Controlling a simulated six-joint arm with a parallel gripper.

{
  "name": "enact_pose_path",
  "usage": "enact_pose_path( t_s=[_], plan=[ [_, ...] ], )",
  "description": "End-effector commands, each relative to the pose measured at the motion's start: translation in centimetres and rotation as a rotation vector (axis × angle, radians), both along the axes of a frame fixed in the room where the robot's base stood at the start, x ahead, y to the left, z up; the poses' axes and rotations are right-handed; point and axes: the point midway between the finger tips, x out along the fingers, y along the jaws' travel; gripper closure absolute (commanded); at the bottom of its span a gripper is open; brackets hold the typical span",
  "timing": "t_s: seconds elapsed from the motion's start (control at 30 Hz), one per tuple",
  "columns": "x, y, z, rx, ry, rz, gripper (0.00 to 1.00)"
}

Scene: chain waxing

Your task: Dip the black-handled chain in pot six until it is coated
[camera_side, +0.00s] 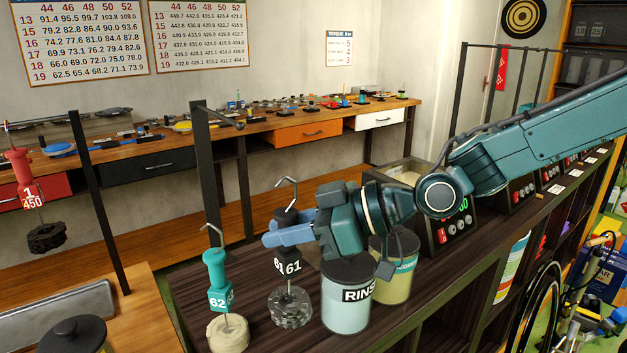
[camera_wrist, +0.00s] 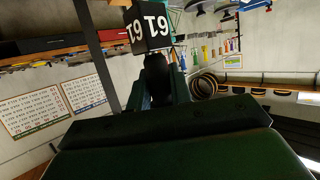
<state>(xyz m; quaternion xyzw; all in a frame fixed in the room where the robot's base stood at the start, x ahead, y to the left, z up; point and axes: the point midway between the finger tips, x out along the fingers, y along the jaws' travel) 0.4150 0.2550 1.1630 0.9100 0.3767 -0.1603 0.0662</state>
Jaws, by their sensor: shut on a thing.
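The black handle (camera_side: 287,216) has a hook on top and a black block marked 61 (camera_side: 288,265) below. A grey coiled chain (camera_side: 290,307) hangs under it, low over the dark bench; I cannot tell if it touches. My gripper (camera_side: 285,234) comes in from the right and is shut on the handle above the block. In the wrist view the handle (camera_wrist: 158,75) sits between the fingers, with the 61 block (camera_wrist: 148,28) beyond. Heater units with red buttons (camera_side: 448,233) line the bench at right; no unit is readable as pot six.
A RINSE pot (camera_side: 346,312) stands just right of the chain, with a yellowish pot (camera_side: 393,282) behind it. A teal handle marked 62 (camera_side: 217,272) with a pale chain (camera_side: 228,333) stands left. A dark post (camera_side: 209,175) rises behind. My forearm passes over the heaters.

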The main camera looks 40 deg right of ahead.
Motion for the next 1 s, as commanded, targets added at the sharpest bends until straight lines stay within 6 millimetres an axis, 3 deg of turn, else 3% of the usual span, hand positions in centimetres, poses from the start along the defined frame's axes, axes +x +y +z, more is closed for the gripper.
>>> enact_pose_path(
  t_s=[0.67, 0.87, 1.0],
  plan=[
    [0.0, 0.0, 1.8, 0.002, -0.005, 0.001, 1.00],
    [0.0, 0.0, 4.9, 0.002, -0.009, 0.002, 1.00],
    [0.0, 0.0, 8.5, 0.004, -0.011, 0.001, 1.00]
  ],
)
